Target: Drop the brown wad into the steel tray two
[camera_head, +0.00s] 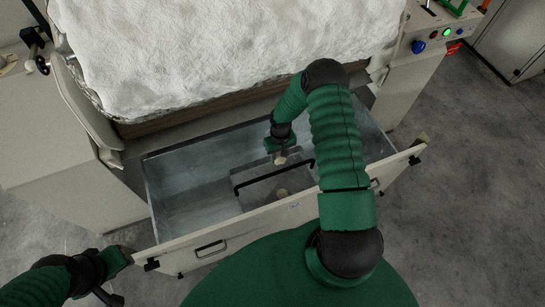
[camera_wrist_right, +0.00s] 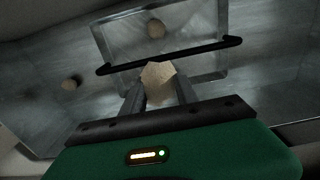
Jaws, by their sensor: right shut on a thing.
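My right gripper (camera_head: 279,153) reaches down into the open drawer and is shut on a brown wad (camera_wrist_right: 158,75). The held wad also shows in the head view (camera_head: 280,160). It is over the steel tray (camera_wrist_right: 104,38), on one side of the tray's black handle bar (camera_wrist_right: 180,55). A second wad (camera_wrist_right: 156,28) lies in the tray on the bar's other side; it shows in the head view (camera_head: 282,193). No number is readable on the tray. My left gripper (camera_head: 117,261) is at the drawer front's left end; its jaws are unclear.
The metal drawer (camera_head: 190,170) has a pale front (camera_head: 255,222) with black handles. A third wad (camera_wrist_right: 70,83) lies on the drawer floor outside the tray. White fibre (camera_head: 220,45) is heaped above the drawer. A panel with buttons (camera_head: 440,35) is at the upper right.

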